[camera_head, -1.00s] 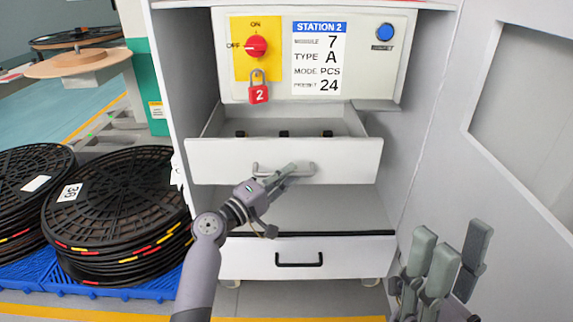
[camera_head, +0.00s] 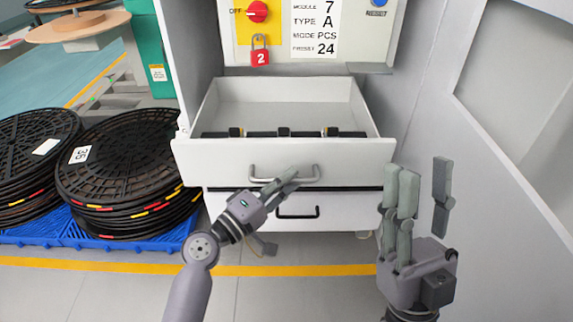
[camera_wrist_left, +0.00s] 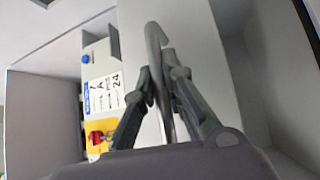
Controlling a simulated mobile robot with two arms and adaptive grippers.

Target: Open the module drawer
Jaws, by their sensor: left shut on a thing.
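The module drawer (camera_head: 220,160) is the upper white drawer of the cabinet, and it stands pulled well out. Several dark modules (camera_head: 284,132) show in a row inside it near the front. Its grey bar handle (camera_head: 310,174) is on the front panel. My left gripper (camera_head: 284,182) is shut on this handle; the left wrist view shows the handle (camera_wrist_left: 154,38) between the fingers (camera_wrist_left: 166,90). My right gripper (camera_head: 420,190) is held up at the right, apart from the drawer, its fingers spread and empty.
A lower drawer with a black handle (camera_head: 298,214) is closed beneath. The cabinet's open door (camera_head: 500,180) stands at the right. A red padlock (camera_head: 260,54) hangs on the switch panel above. Stacks of black reels (camera_head: 125,175) sit on blue pallets at the left.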

